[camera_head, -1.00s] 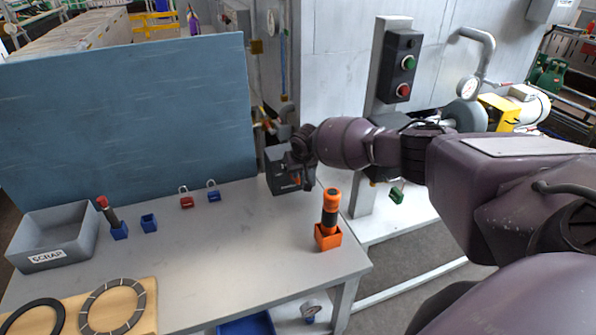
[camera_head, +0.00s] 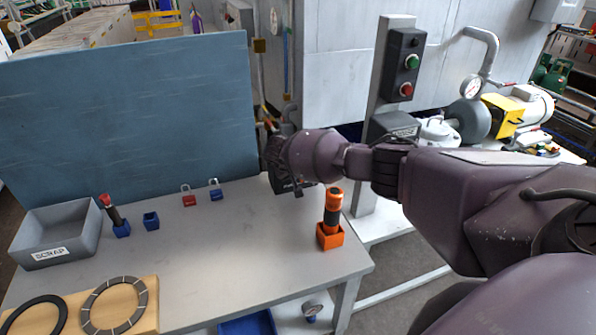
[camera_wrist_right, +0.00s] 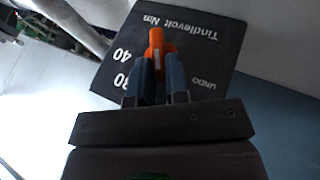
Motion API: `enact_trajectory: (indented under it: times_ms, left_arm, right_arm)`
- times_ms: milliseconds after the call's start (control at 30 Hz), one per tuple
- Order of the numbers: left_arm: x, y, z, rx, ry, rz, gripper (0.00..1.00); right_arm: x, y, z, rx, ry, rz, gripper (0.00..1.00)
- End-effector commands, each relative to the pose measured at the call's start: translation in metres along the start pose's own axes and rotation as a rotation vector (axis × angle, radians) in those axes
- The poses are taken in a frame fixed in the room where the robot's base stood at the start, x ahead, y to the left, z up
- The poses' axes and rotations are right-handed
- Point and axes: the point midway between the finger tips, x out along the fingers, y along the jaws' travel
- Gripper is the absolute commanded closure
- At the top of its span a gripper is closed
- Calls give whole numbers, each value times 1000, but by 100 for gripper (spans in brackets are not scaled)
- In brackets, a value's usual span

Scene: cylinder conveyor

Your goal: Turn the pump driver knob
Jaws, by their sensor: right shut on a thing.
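The orange pump driver knob (camera_wrist_right: 157,42) stands on a dark panel (camera_wrist_right: 208,60) in the right wrist view. The panel has white lettering, including "Tindlevolt Nm", "40" and "UNDO". My right gripper (camera_wrist_right: 157,72) is shut on the knob, with a dark finger on each side of it. In the head view my right gripper (camera_head: 274,158) is at the small dark box (camera_head: 284,187) at the table's back right edge. My wrist hides the knob and most of the box there. My left gripper is not in view.
An orange-handled tool (camera_head: 333,208) stands upright in an orange holder (camera_head: 330,238) near my right wrist. A grey scrap bin (camera_head: 55,250), red and blue padlocks and a ring on a board lie left. A button post (camera_head: 392,120) stands behind my arm. The table's middle is clear.

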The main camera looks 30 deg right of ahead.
Motion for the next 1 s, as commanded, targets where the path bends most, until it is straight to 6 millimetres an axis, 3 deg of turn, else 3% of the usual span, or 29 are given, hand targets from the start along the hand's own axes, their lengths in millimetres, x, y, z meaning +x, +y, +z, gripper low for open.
enact_trajectory:
  times_ms: [500,1000]
  left_arm:
    - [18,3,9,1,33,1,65]
    - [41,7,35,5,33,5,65]
  right_arm:
    - [8,-20,4,-189,-3,452,100]
    - [15,-28,7,-326,-3,778,100]
